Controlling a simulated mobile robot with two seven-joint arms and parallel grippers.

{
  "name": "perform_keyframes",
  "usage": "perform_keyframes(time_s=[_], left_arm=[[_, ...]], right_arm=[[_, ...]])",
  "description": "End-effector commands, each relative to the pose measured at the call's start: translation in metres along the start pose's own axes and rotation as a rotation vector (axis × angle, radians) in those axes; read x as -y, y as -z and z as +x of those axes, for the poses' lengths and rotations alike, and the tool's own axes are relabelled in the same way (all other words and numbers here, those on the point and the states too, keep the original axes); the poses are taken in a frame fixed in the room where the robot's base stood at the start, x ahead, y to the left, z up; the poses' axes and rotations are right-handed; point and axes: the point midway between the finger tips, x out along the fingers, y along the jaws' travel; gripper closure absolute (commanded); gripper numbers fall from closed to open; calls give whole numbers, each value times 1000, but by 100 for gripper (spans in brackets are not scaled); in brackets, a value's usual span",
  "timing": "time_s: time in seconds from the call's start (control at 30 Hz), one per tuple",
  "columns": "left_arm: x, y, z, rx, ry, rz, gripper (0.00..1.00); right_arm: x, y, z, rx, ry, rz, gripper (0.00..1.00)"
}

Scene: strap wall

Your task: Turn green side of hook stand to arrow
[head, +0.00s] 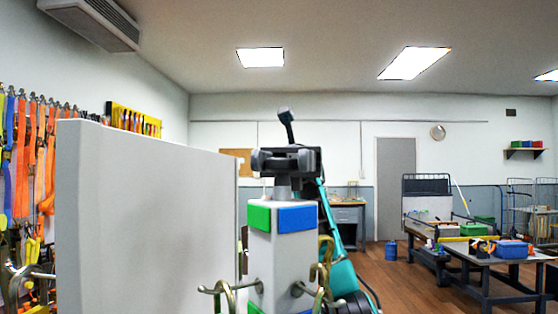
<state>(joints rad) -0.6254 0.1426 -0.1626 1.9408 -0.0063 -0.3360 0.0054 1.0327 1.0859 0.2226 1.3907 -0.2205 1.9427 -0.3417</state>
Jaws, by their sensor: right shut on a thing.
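The hook stand (277,255) is an upright light grey post in the middle of the view, with brass-coloured hooks low on its sides. Its upper band shows green (259,217) on the left face and blue (297,218) on the right face; its other faces are hidden. My right gripper (284,166) is above the post, shut on the grey knob (282,187) at its top. My teal right arm comes up behind the post. I see no arrow in this view. My left gripper is not in view.
A big light grey panel (150,220) stands close on the left of the post. Orange and yellow straps (35,165) hang on the left wall. A dark table (480,265) with a blue box stands at right. Wooden floor is open between post and table.

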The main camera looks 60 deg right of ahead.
Motion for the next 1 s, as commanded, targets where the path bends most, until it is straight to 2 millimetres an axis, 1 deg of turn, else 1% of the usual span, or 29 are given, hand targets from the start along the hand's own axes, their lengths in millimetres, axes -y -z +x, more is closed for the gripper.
perform_keyframes(time_s=[0.03,0.13,0.17,0.33,0.37,0.83,1.0], left_arm=[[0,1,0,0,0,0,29],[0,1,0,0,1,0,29],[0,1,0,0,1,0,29],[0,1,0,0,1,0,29],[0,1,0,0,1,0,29],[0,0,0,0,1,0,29],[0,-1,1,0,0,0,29]], right_arm=[[-1,-4,-1,15,5,1,100],[-1,-4,-1,15,5,1,100],[-1,-4,-1,15,5,1,47],[0,-3,-1,11,4,1,30],[0,-3,-1,10,4,1,28],[1,-1,0,6,4,1,28],[10,0,3,4,41,0,28]])
